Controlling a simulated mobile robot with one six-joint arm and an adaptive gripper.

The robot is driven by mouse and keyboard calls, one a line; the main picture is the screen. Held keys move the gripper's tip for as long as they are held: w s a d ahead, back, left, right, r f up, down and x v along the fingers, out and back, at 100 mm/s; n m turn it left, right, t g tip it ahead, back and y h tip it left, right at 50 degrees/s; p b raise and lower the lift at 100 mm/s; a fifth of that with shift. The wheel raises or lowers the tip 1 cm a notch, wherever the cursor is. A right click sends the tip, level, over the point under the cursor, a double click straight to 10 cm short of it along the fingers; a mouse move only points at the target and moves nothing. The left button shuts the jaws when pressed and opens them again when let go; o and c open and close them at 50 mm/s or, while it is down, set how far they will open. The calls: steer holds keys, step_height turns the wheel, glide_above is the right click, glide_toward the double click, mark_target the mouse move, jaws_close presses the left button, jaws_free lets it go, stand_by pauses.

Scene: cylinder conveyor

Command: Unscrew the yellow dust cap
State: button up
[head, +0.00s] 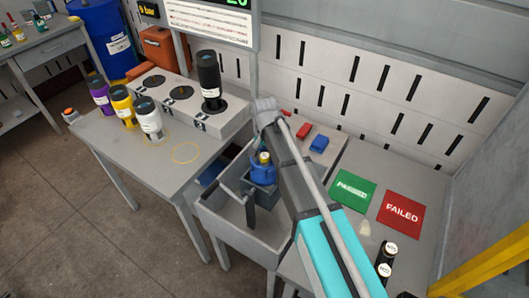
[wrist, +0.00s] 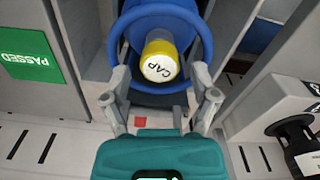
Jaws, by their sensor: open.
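The yellow dust cap (wrist: 160,62) has a white end lettered "CAP" and sits on a blue cylinder (wrist: 159,20) with a wide blue ring around it. In the head view the yellow cap (head: 264,157) shows on top of the blue cylinder (head: 263,173), which stands in a grey trough. My gripper (wrist: 159,74) is open, with one finger on each side of the cap and a visible gap on both sides. I cannot tell how far the fingertips are from the cap in depth.
Grey trough walls (head: 229,232) stand close around the cylinder. Green PASSED (head: 352,190) and red FAILED (head: 402,208) mats lie to the right. Purple, yellow and white cylinders (head: 149,119) stand on the left table, and a black one (head: 209,80) on the stand behind.

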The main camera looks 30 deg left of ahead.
steer(key=m, duration=0.5)
steer(key=shift+m, duration=0.3)
stand_by(0.4)
steer(key=shift+m, duration=3)
steer(key=shift+f, duration=0.15)
steer(key=shift+f+b, duration=1.15)
steer(key=shift+b, duration=0.1)
jaws_close()
